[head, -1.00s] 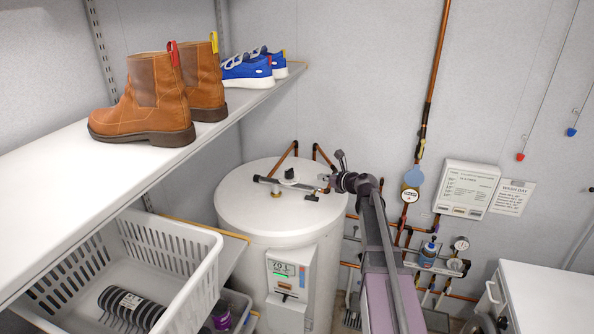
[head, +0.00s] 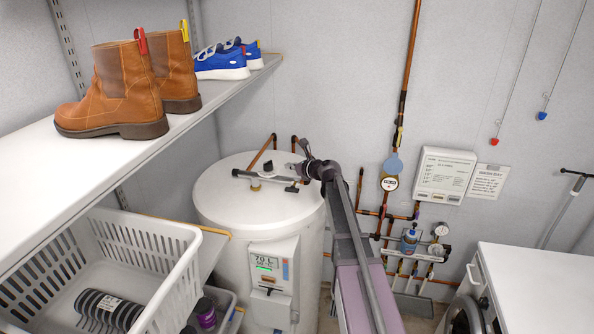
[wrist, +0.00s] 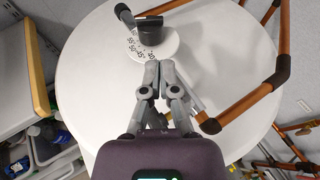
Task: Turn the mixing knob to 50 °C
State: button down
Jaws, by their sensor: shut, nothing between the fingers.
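The black mixing knob (wrist: 150,28) sits on a round white dial (wrist: 168,47) with black numbers, on top of the white tank (wrist: 95,75). The numbers are small and partly covered, so I cannot read the setting for sure. In the head view the knob (head: 267,167) stands above a grey pipe (head: 254,175) on the tank top. My gripper (wrist: 158,64) is shut and empty. Its fingertips are just on the near side of the dial in the wrist view, apart from the knob. In the head view my gripper (head: 294,166) is right of the knob.
Copper pipes (wrist: 254,104) rise behind and right of the knob. The tank's front panel (head: 270,265) shows a display. A shelf (head: 120,165) with boots (head: 130,90) and blue shoes (head: 222,62) is at left, above a white basket (head: 165,245).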

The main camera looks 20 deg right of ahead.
aim_at(271, 161)
jog(key=x, duration=0.5)
jog(key=r+x, duration=0.1)
jog(key=x, duration=0.1)
jog(key=shift+w+a+b, duration=0.25)
jog(key=shift+w+b, duration=0.15)
jog(key=shift+w, duration=0.05)
jog(key=shift+a, duration=0.1)
